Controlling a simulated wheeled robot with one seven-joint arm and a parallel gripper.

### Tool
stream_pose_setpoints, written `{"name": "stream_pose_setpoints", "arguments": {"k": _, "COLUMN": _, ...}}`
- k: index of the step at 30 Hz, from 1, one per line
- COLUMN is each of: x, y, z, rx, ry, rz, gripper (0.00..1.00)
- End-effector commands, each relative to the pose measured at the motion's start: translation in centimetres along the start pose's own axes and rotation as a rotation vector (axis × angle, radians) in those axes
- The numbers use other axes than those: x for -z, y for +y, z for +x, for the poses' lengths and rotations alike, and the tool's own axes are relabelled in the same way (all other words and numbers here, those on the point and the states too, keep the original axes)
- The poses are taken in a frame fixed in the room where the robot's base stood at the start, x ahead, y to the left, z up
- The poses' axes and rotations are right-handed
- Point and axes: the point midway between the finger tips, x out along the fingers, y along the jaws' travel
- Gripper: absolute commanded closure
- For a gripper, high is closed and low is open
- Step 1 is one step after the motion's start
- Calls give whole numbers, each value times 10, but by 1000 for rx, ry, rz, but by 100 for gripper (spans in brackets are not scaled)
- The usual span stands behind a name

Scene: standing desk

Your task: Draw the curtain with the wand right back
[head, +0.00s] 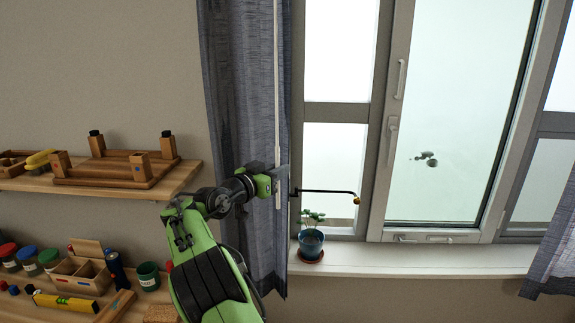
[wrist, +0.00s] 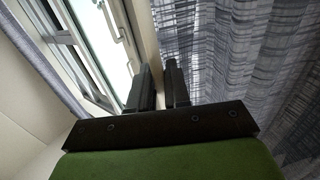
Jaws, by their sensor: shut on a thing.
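The grey-blue curtain (head: 232,80) hangs in folds at the left side of the window, bunched against the wall's edge. Its thin white wand (head: 277,70) hangs upright along the curtain's right part. My gripper (head: 281,181) is shut on the wand at its lower part, in front of the curtain's right edge. In the wrist view, the two dark fingers of my gripper (wrist: 160,88) stand close together, with the curtain (wrist: 235,60) filling the right side. The wand between the fingers is hard to make out there.
A thin black rod with a yellow tip (head: 330,191) sticks out right of my gripper, above a potted plant (head: 311,243) on the white sill (head: 420,260). Shelves (head: 185,180) with wooden items stand left. Another curtain (head: 553,245) hangs at the far right.

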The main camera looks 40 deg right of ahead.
Motion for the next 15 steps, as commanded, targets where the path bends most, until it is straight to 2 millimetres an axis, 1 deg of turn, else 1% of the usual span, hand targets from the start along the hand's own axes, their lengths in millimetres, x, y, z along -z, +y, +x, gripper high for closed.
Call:
{"name": "stream_pose_setpoints", "arguments": {"k": 3, "x": -2, "y": -4, "z": -2, "rx": 5, "ry": -4, "rz": -2, "gripper": 100}}
{"name": "stream_pose_setpoints", "arguments": {"k": 11, "x": -2, "y": -5, "z": -2, "rx": 9, "ry": -4, "rz": -1, "gripper": 100}}
{"name": "stream_pose_setpoints", "arguments": {"k": 12, "x": -2, "y": -5, "z": -2, "rx": 9, "ry": -4, "rz": -1, "gripper": 82}}
{"name": "stream_pose_setpoints", "arguments": {"k": 15, "x": -2, "y": -5, "z": -2, "rx": 9, "ry": -3, "rz": -1, "gripper": 69}}
